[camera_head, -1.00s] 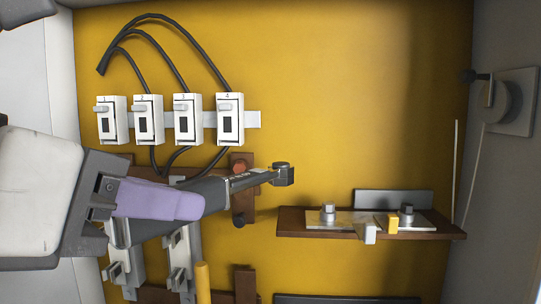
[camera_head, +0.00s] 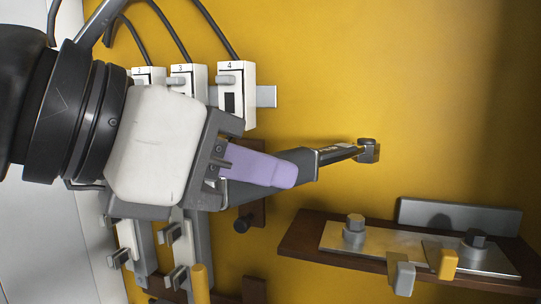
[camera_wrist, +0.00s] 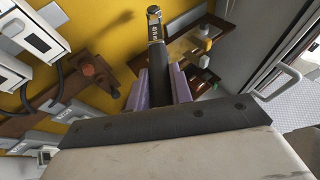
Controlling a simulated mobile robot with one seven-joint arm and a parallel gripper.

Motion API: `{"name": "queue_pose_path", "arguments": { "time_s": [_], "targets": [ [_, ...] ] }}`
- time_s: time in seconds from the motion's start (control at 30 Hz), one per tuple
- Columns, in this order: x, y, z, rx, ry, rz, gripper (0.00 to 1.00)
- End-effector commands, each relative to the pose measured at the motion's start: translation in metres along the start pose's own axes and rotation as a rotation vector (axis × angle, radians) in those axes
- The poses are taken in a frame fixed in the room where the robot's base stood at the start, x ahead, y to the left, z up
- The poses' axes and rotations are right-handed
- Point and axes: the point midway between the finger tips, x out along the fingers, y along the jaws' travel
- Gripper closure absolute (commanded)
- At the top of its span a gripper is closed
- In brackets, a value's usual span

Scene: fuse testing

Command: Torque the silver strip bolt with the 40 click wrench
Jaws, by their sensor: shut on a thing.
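My gripper (camera_head: 285,172) has purple fingers and is shut on the black click wrench (camera_head: 338,153). The wrench points right, with its socket head (camera_head: 368,150) above the left end of the shelf and apart from the bolts. On the shelf lie flat metal strips: a silver strip (camera_head: 385,239) with a light hex bolt (camera_head: 355,230) at its left, and a darker bolt (camera_head: 474,243) at the right. A grey tab (camera_head: 402,277) and a yellow tab (camera_head: 447,264) stand at the front edge. In the wrist view the wrench (camera_wrist: 155,35) reaches away between the fingers; no setting is legible.
The brown shelf (camera_head: 300,238) projects from the yellow wall (camera_head: 330,60). Fuse holders (camera_head: 237,95) with black cables are at upper left. Brackets (camera_head: 180,240) and a yellow post (camera_head: 200,285) are below my gripper.

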Motion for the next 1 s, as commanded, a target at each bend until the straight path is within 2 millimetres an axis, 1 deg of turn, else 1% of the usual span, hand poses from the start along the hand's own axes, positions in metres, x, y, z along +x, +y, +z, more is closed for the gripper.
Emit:
{"name": "queue_pose_path", "arguments": {
  "time_s": [0.37,0.57,1.0],
  "targets": [
    [-0.001,0.0,0.0,0.0,-0.002,0.0,1.0],
    [-0.006,0.0,-0.002,0.0,-0.003,0.002,1.0],
    [0.01,0.0,-0.041,0.001,-0.002,0.001,1.0]
  ]
}}
